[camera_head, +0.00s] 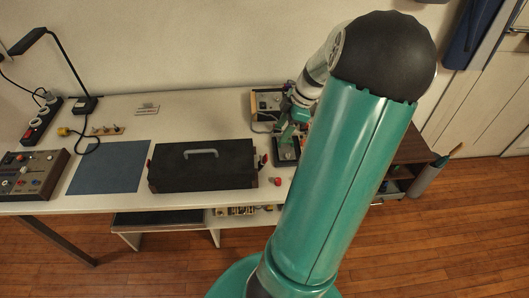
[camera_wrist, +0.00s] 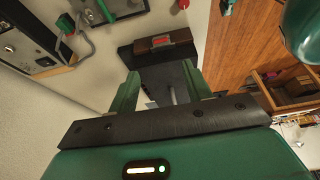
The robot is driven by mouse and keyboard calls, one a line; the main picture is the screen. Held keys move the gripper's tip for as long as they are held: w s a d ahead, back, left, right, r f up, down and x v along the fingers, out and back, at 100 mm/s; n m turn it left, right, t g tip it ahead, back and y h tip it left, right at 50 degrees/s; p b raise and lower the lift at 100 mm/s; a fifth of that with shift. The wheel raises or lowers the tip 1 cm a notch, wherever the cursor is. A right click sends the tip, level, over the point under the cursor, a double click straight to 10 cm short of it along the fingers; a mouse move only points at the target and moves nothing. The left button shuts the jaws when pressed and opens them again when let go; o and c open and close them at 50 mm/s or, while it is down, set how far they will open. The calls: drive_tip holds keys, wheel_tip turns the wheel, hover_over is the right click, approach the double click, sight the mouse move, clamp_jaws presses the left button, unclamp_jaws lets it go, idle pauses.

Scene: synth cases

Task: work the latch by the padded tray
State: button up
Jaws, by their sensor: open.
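In the head view my gripper (camera_head: 290,133) is over a small dark unit (camera_head: 286,150) near the table's right end, partly hidden by my arm. In the wrist view my gripper (camera_wrist: 159,71) has its two green fingers apart, with nothing held between them. A dark grey part with a short pale rod (camera_wrist: 172,94) shows between and beyond the fingers; I cannot tell whether they touch it. Beyond it is a dark block with a brown top piece and a red spot (camera_wrist: 160,42). I cannot tell surely which of these is the latch or the padded tray.
A black case with a grey handle (camera_head: 203,167) stands left of the small unit, with a red knob (camera_head: 278,181) between. An instrument box (camera_head: 266,102) stands behind. A blue mat (camera_head: 108,167) and control box (camera_head: 31,174) lie further left. The white tabletop (camera_head: 190,118) behind the case is clear.

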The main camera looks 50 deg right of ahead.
sight(266, 156)
drive_tip(key=x, duration=1.3)
drive_tip(key=shift+s+a, duration=0.1)
drive_tip(key=shift+s, duration=0.1)
drive_tip(key=c, duration=1)
